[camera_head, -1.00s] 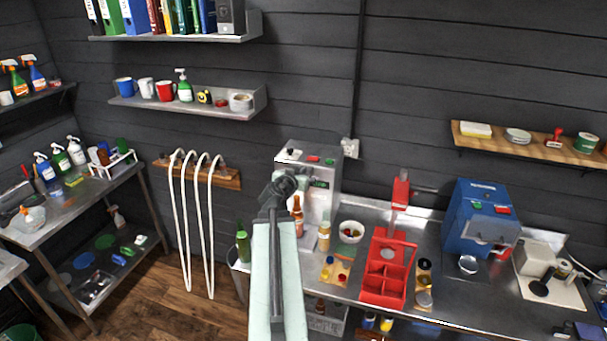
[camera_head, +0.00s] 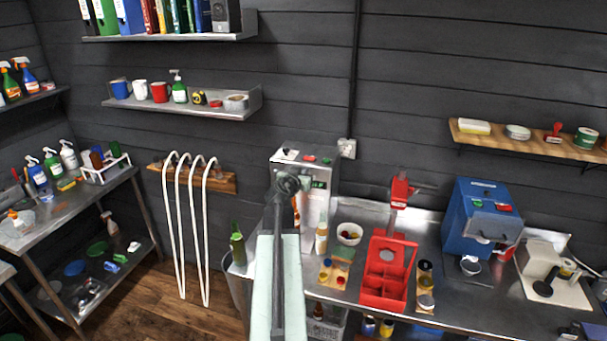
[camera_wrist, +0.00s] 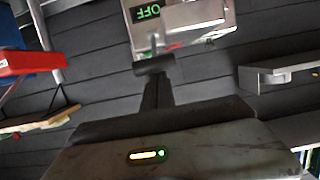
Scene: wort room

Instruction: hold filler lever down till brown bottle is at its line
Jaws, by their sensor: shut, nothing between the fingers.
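The grey filler machine (camera_head: 318,195) stands against the back wall at the left end of the steel bench. In the wrist view its front (camera_wrist: 195,28) is upside down, with a green display reading OFF. The brown bottle (camera_head: 297,214) is at the filler's front, mostly hidden behind my arm; its liquid level and line cannot be seen. My gripper (camera_wrist: 154,68) is shut and empty, pointing at the filler front. In the head view my arm hides most of the gripper. I cannot make out the lever clearly or tell whether the gripper touches it.
A green bottle (camera_head: 238,246) stands left of my arm. Right of the filler are a pale-labelled bottle (camera_head: 322,236), a white bowl (camera_head: 349,234), a red divided rack (camera_head: 388,270) and a blue machine (camera_head: 482,222). White hoses (camera_head: 181,230) hang on the wall at left.

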